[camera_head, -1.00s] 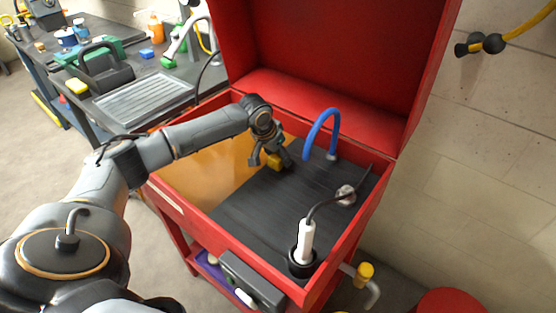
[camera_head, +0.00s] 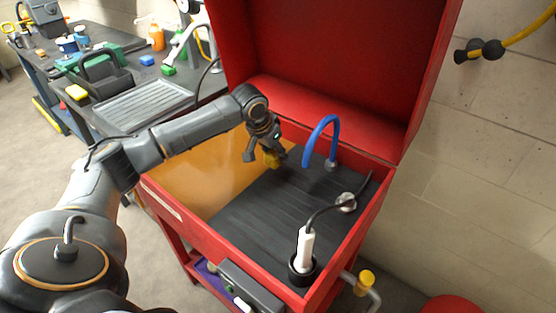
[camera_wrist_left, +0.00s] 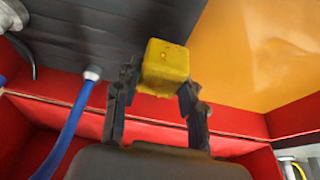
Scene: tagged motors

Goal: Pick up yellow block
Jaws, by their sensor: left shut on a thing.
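The yellow block (camera_wrist_left: 165,66) is between the two fingers of my left gripper (camera_wrist_left: 160,92) in the left wrist view. In the head view the left gripper (camera_head: 264,158) is shut on the yellow block (camera_head: 271,159) inside the red parts washer, over the border of the dark mat and the orange-brown basin floor. The fingers partly hide the block there. My right gripper is not in view.
The red washer (camera_head: 166,205) has a raised lid behind the gripper. A blue hose (camera_head: 309,140) arches right of the gripper. A white-handled brush (camera_head: 305,250) stands in the near right corner. A cluttered workbench (camera_head: 150,103) is at the upper left.

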